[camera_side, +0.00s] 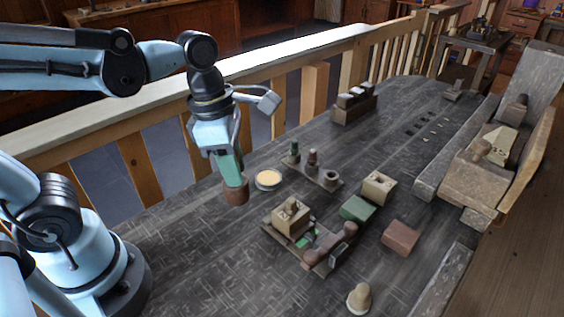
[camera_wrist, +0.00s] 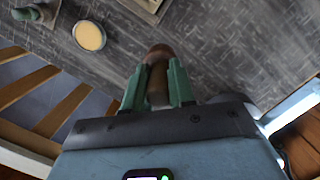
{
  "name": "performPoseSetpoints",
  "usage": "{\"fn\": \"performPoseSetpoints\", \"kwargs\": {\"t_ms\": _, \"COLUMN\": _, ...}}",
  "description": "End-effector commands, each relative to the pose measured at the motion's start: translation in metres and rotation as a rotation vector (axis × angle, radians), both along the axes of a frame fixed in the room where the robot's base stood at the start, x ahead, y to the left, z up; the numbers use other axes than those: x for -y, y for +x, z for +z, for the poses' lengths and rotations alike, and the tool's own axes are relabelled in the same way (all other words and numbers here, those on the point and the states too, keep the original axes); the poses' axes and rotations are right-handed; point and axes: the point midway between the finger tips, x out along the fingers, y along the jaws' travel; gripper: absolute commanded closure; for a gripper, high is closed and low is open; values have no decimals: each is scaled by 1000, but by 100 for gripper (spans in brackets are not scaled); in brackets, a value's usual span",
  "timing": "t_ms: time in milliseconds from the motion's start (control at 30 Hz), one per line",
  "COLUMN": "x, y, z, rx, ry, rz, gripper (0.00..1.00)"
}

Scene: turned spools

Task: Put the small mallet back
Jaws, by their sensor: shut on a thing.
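My gripper (camera_side: 231,172) hangs over the left part of the dark table in the side view, fingers pointing down. Its green fingers are shut on the small mallet (camera_side: 236,192), of which a brown, rounded head shows below the fingertips. In the wrist view the gripper (camera_wrist: 157,88) has the mallet's brown shaft between its fingers, with the head (camera_wrist: 159,53) beyond the tips. I cannot tell whether the head touches the table. The mallet's resting place cannot be made out with certainty.
A cream-topped round dish (camera_side: 268,180) lies just right of the mallet. Beyond it stands a rack (camera_side: 326,184) with small turned pieces. A tool board (camera_side: 281,240), green block (camera_side: 358,209), beige block (camera_side: 379,187), reddish block (camera_side: 401,238) and tan knob (camera_side: 359,299) occupy the middle and front.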

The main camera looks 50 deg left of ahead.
Motion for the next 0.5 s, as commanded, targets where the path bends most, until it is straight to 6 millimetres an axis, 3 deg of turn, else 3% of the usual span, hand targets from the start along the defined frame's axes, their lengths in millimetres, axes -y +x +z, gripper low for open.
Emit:
{"fn": "performPoseSetpoints", "kwargs": {"t_ms": 300, "x": -54, "y": 29, "z": -36, "rx": 0, "ry": 0, "rz": 4, "gripper": 100}}
{"fn": "performPoseSetpoints", "kwargs": {"t_ms": 500, "x": -67, "y": 36, "z": -45, "rx": 0, "ry": 0, "rz": -1, "gripper": 100}}
